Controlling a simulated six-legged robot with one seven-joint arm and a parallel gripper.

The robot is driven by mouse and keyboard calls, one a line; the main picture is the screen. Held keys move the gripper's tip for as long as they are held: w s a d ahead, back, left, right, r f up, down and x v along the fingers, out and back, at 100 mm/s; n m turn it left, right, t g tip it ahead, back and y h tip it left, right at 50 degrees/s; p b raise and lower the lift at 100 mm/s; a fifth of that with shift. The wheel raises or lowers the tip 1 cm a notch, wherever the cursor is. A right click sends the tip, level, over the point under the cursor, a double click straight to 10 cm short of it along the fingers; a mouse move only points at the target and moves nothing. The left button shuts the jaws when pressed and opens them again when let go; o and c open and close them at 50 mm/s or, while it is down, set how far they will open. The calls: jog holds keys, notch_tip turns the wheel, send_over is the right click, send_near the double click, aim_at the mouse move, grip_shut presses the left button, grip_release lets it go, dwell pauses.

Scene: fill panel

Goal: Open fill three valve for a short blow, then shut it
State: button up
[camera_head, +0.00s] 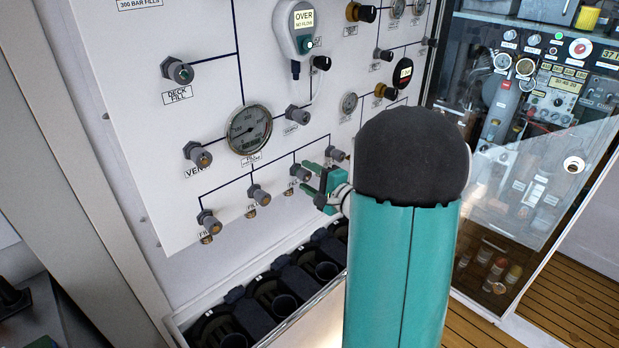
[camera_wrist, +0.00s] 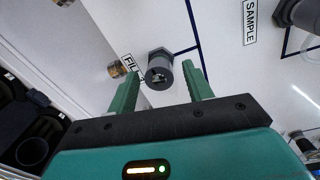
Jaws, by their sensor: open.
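The row of fill valves runs along the lower part of the white panel (camera_head: 215,120). The third valve from the left (camera_head: 300,171) has a grey body and a brass-coloured end in the head view. My gripper (camera_head: 310,178) is open right beside it, green fingers pointing at the panel. In the wrist view a dark grey valve knob (camera_wrist: 160,73) shows between the tips of my open gripper (camera_wrist: 159,76). I cannot tell whether the fingers touch it. A label beginning "FIL" (camera_wrist: 131,68) is partly hidden by the left finger.
Neighbouring fill valves (camera_head: 260,195) and (camera_head: 338,154) sit close on both sides. A round gauge (camera_head: 248,130) is above. A rack of black holders (camera_head: 275,290) lies below. A glass-fronted cabinet (camera_head: 540,130) stands at right.

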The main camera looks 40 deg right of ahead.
jog(key=s+d, duration=0.2)
jog(key=s, duration=1.1)
jog(key=shift+s+r, duration=0.2)
jog(key=shift+r, duration=0.15)
dwell(1.5)
